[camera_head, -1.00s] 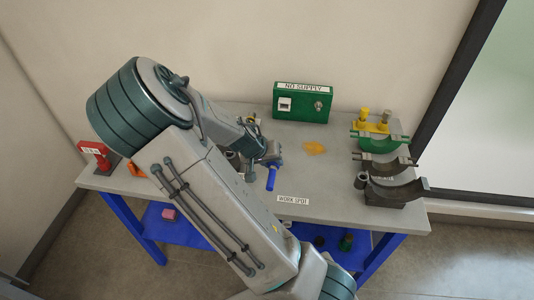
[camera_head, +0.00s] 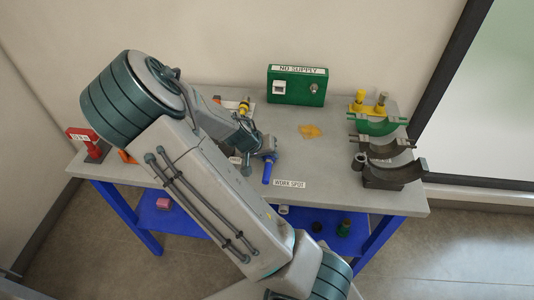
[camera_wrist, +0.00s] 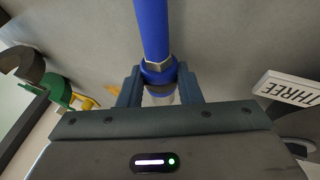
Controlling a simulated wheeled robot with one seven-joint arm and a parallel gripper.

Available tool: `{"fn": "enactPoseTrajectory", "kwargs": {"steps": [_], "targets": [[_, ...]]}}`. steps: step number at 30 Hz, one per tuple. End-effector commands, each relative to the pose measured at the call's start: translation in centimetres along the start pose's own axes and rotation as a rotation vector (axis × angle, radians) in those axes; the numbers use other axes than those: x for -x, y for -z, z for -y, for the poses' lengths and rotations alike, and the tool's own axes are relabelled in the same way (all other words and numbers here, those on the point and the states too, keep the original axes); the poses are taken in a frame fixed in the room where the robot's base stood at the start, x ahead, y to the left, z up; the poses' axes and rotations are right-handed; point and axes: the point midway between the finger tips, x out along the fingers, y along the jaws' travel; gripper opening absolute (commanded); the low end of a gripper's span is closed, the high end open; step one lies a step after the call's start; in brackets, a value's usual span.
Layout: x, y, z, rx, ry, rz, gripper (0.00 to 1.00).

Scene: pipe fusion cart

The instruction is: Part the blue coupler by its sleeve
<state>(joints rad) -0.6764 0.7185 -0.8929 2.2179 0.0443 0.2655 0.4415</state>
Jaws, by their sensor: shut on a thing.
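The blue coupler has a long blue hose or tube and a blue collar-like sleeve (camera_wrist: 158,72) with a metal nut above it in the wrist view. My gripper (camera_wrist: 160,92) has its two fingers on either side of the sleeve, shut on it. A pale, partly clear piece shows below the sleeve, between the fingers; its far end is hidden by my gripper body. In the head view the blue tube (camera_head: 267,173) sticks out toward the front from my gripper (camera_head: 266,157), near the table's front edge. I cannot tell whether the coupler's halves are apart.
A "WORK SPOT" label (camera_head: 289,184) lies to the right of the tube. A green "NO SUPPLY" box (camera_head: 297,88) stands at the back. Dark curved clamp shells (camera_head: 395,172) stand at the right. A red block (camera_head: 88,143) is at the left. A "THREE" label (camera_wrist: 291,88) is close by.

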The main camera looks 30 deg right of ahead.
Motion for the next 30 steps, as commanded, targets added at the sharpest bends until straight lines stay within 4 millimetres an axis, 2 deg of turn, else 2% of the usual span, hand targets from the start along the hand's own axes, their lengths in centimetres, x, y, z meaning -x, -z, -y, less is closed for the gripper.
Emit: {"fn": "enactPoseTrajectory", "kwargs": {"steps": [3, 26, 27, 29, 30], "targets": [[-0.56, -0.22, 0.24, 0.000, 0.000, 0.000, 0.00], [-0.99, -0.37, 0.43, 0.000, 0.000, -0.001, 0.00], [-0.92, -0.34, 0.40, 0.000, 0.000, -0.001, 0.42], [-0.91, -0.34, 0.43, 0.000, 0.001, -0.001, 0.57], [-0.89, -0.35, 0.49, 0.001, 0.002, -0.001, 0.57]]}}
